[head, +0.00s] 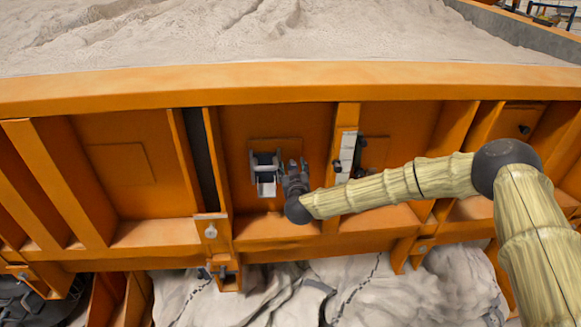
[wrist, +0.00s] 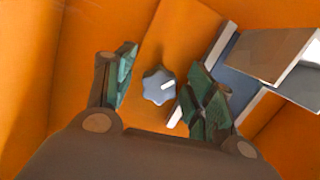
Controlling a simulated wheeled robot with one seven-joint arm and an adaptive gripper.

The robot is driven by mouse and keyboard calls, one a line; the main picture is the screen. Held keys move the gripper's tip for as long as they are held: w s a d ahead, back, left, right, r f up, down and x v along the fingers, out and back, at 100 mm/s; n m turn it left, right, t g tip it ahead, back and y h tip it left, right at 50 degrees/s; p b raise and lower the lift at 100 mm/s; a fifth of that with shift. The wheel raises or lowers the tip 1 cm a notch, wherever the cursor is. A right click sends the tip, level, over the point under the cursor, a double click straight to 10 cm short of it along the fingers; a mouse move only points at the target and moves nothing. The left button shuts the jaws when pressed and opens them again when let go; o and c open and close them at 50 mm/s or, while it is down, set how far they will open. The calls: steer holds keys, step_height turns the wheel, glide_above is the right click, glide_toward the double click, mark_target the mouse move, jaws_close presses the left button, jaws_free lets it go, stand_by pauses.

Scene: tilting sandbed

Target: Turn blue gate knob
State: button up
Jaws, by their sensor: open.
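The blue gate knob (wrist: 158,86) is a lobed, grey-blue dial with a white pointer mark. It sits on an orange plate and shows between my two fingers in the wrist view. My gripper (wrist: 163,72) is open, with one green-padded finger on each side of the knob, and I see no clear contact. In the head view my gripper (head: 293,168) is at the orange panel, just right of a grey-white bracket (head: 266,175). The knob is mostly or wholly hidden there behind my gripper.
The grey-white bracket also shows close to my right finger in the wrist view (wrist: 281,52). Orange upright ribs (head: 347,117) flank the panel. A sand-filled bed (head: 280,35) lies above, behind an orange rim (head: 280,86). Pale rocky ground (head: 400,295) is below.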

steer(key=shift+w, duration=0.15)
steer(key=shift+r, duration=0.1)
steer(key=c, duration=1)
